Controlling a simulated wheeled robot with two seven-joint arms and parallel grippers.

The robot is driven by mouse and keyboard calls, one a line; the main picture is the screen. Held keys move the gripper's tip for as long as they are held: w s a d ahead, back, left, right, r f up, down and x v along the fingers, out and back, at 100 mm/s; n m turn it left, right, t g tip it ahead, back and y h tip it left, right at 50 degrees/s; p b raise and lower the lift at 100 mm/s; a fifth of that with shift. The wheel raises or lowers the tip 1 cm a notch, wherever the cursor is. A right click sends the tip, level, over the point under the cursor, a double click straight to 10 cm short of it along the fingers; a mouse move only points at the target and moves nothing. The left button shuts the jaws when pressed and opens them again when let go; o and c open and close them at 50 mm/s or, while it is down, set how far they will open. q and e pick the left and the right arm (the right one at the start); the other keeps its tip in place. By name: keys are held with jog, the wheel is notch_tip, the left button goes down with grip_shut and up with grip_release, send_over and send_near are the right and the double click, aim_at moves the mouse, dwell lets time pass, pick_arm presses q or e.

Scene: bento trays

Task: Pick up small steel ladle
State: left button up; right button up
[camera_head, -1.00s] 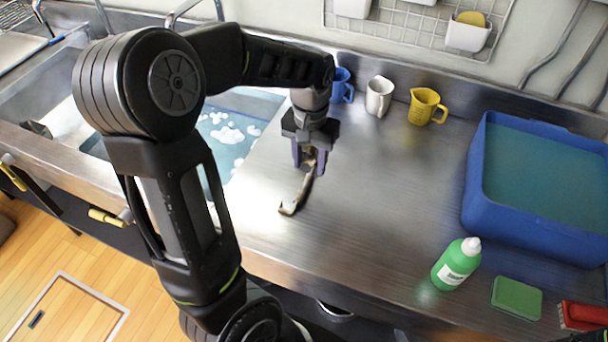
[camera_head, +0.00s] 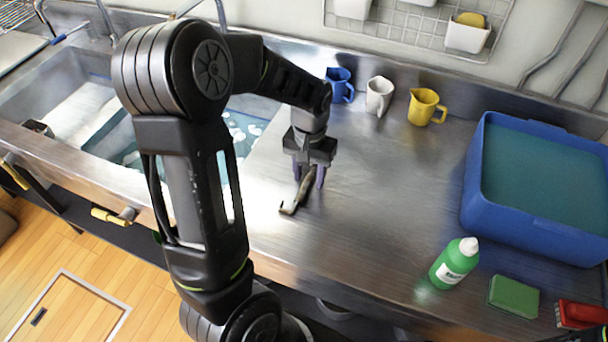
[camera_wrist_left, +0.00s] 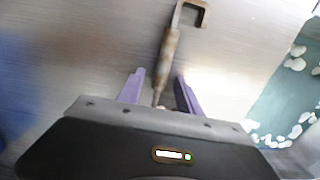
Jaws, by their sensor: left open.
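The small steel ladle (camera_head: 291,208) lies on the steel counter right of the sink in the head view, its bent end toward the front edge. It also shows in the left wrist view (camera_wrist_left: 171,45), running from its squared, hooked end down between the fingers. My left gripper (camera_head: 309,182) points down over the ladle's far part. In the left wrist view, its purple fingers (camera_wrist_left: 160,80) are open, one on each side of the ladle's shaft, with gaps visible. The ladle's near part in that view is hidden by the gripper body.
Blue (camera_head: 340,84), white (camera_head: 378,97) and yellow (camera_head: 424,106) cups stand along the back. A blue tub (camera_head: 520,222) is at right. A green bottle (camera_head: 454,264), green sponge (camera_head: 514,296) and red brush (camera_head: 582,314) are at front right. The middle counter is clear.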

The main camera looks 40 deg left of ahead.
pick_arm(q)
jog(key=shift+c, duration=0.5)
grip_shut()
dwell(0.3)
